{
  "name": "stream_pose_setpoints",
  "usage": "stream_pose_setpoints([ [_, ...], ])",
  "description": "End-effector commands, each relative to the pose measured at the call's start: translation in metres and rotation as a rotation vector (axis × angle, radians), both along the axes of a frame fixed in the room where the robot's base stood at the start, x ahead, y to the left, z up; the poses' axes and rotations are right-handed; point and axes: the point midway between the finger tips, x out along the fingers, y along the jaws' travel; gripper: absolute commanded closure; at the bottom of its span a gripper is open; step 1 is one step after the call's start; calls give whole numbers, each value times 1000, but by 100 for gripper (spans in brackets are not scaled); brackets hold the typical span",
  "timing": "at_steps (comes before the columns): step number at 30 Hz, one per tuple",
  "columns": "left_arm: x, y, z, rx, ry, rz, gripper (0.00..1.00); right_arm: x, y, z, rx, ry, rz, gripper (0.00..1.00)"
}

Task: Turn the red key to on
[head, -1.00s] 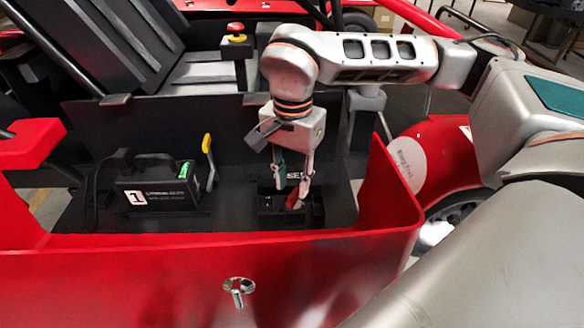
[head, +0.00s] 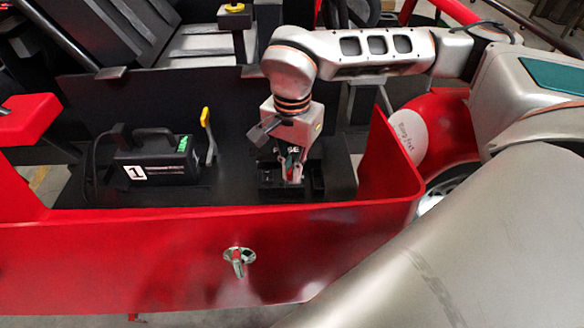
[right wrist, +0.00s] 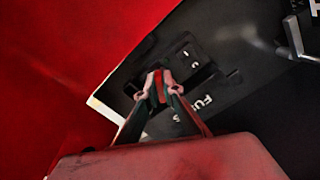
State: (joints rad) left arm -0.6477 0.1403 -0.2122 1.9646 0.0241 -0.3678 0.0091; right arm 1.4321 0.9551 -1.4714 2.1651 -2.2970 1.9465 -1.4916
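The red key (right wrist: 160,84) stands on a dark panel (right wrist: 193,58) with white markings inside the red kart's front compartment. In the head view the red key (head: 293,173) shows as a small red patch between my fingers. My right gripper (head: 291,178) reaches down from above, its two fingers drawn close together at the key. In the right wrist view my right gripper (right wrist: 161,90) has a fingertip on each side of the key and looks shut on it. The key's switch position cannot be read. My left gripper is out of view.
A black box (head: 155,165) marked 1 and a yellow-tipped lever (head: 206,125) stand left of my right gripper. The red front wall (head: 130,240) with a metal latch (head: 239,258) lies nearer me. A black upright panel (head: 150,110) stands behind.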

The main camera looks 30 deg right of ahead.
Motion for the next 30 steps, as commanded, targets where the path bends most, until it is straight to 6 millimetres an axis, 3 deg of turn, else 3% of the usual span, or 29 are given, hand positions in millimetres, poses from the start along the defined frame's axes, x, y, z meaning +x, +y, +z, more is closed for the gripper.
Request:
stream_pose_setpoints([
  [4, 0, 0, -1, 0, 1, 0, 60, 0, 0, 0, 0, 0, -73, 100],
  [15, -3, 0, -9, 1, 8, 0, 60, 3, 1, 0, 0, 0, -498, 100],
  [26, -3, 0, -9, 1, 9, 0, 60, 3, 1, 0, 0, 0, -532, 100],
  [30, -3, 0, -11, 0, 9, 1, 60, 4, 1, 0, 0, 0, -647, 100],
])
